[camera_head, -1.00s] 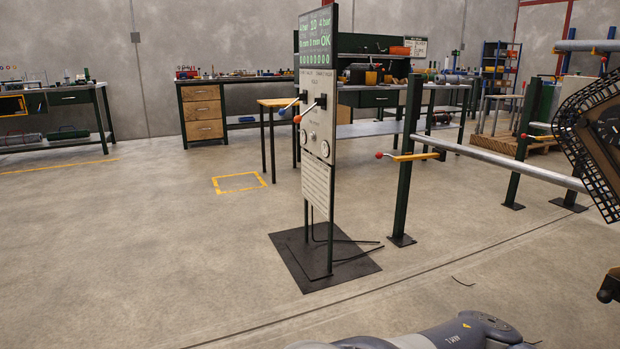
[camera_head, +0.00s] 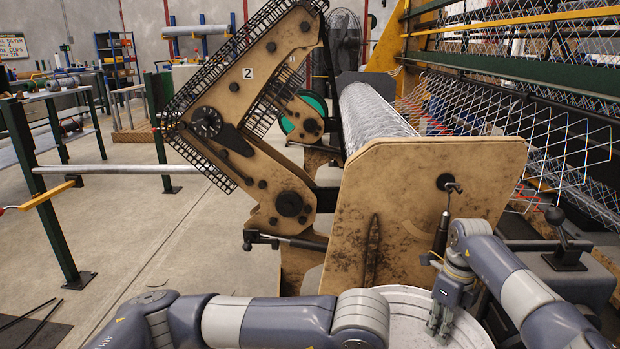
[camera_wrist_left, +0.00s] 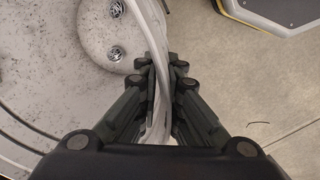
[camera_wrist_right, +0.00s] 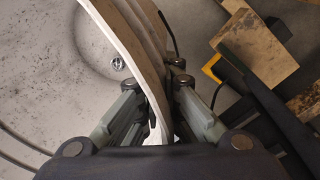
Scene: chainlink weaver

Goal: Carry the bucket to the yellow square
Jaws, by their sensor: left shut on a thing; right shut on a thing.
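The bucket (camera_head: 408,310) is a wide white round tub at the bottom of the head view, cut off by the frame edge. My right gripper (camera_head: 438,326) reaches down to it and is shut on its rim, as the right wrist view (camera_wrist_right: 160,78) shows. In the left wrist view my left gripper (camera_wrist_left: 166,78) is shut on another part of the rim; in the head view my left arm hides it. Inside the bucket (camera_wrist_left: 65,75) lie a few small shiny wire pieces (camera_wrist_left: 116,53). The yellow square is not in the current head view.
A large weaving machine with a worn tan side panel (camera_head: 425,185) stands just beyond the bucket. Its jointed arm (camera_head: 240,115) leans to the left. A rack with a horizontal pipe (camera_head: 120,169) stands further left. Bare concrete floor (camera_head: 215,260) lies between them.

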